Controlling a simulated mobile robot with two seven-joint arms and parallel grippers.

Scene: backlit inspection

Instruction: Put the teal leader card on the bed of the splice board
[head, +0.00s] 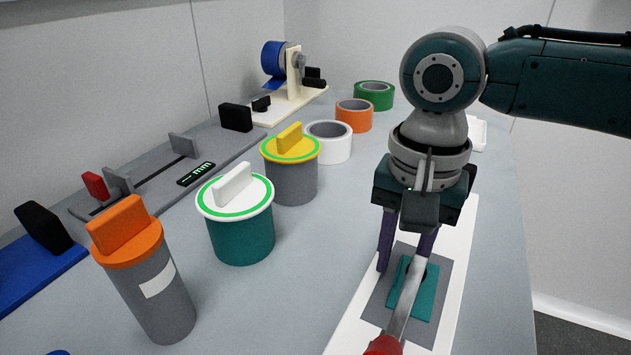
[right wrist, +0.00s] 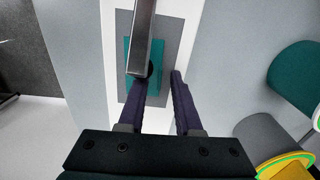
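The splice board (head: 455,265) is a long white plate on the right side of the bench, with a dark grey bed (head: 376,312) on it. The teal leader card (head: 426,300) lies on the grey bed, with a dark round spot or knob near its far end. A metal arm with a red end crosses over the card. My right gripper (head: 404,262) is above the card's far end with its fingers spread. In the right wrist view the gripper (right wrist: 159,77) is open, and the teal card (right wrist: 129,50) shows partly behind the metal arm. My left gripper is not in view.
Canisters with orange (head: 125,233), white (head: 236,194) and yellow (head: 290,147) lids stand left of the board. White (head: 327,150), orange (head: 354,121) and green (head: 374,102) tape rolls stand behind. A grey rail fixture (head: 155,178) runs along the wall.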

